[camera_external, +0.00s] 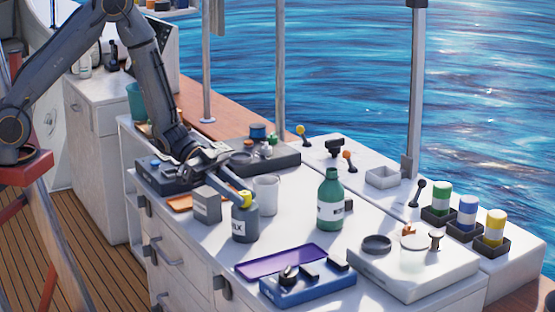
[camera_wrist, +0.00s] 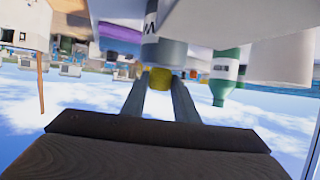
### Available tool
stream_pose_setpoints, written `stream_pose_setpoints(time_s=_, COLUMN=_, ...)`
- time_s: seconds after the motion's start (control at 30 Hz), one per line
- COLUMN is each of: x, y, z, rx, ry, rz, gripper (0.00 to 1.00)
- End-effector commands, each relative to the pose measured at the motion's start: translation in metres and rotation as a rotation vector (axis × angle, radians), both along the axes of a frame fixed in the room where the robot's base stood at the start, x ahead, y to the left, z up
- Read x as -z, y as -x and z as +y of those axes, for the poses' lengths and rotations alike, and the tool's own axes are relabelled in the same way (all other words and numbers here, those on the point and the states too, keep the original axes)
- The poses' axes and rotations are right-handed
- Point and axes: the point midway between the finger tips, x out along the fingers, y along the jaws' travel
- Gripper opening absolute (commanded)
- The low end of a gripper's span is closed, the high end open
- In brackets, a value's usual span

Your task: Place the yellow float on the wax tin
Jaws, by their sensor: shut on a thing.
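My gripper (camera_external: 240,186) reaches down from the upper left over the counter. Its fingers are shut on the small yellow float (camera_external: 245,198), which also shows between the fingertips in the wrist view (camera_wrist: 160,78). The float is at the top of a grey can (camera_external: 244,222) with a partly hidden label ending in "LK"; I cannot tell whether they touch. A grey box-shaped container (camera_external: 207,207) with a pale, unreadable label stands just left of the can. No label legibly reads wax, so I cannot tell which thing is the wax tin.
A clear beaker (camera_external: 266,193) stands close behind the can, and a green bottle (camera_external: 329,200) to its right. A purple tray (camera_external: 281,261) and a blue box (camera_external: 307,285) lie in front. Counter between the can and bottle is clear.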

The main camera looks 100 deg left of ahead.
Motion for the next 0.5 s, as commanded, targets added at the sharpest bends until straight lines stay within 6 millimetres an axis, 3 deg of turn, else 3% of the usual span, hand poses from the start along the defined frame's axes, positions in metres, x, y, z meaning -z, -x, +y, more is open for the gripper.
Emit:
stream_pose_setpoints(time_s=0.17, x=0.0037, y=0.0002, z=0.0000, rx=0.000, ry=0.000, rz=0.001, gripper=0.06)
stream_pose_setpoints(time_s=0.2, x=0.0037, y=0.0001, z=0.0001, rx=0.000, ry=0.000, rz=0.001, gripper=0.30)
stream_pose_setpoints(time_s=0.3, x=0.0032, y=0.0001, z=0.0001, rx=0.000, ry=0.000, rz=0.001, gripper=0.46)
stream_pose_setpoints(time_s=0.5, x=0.0031, y=0.0002, z=0.0000, rx=0.000, ry=0.000, rz=0.001, gripper=0.46)
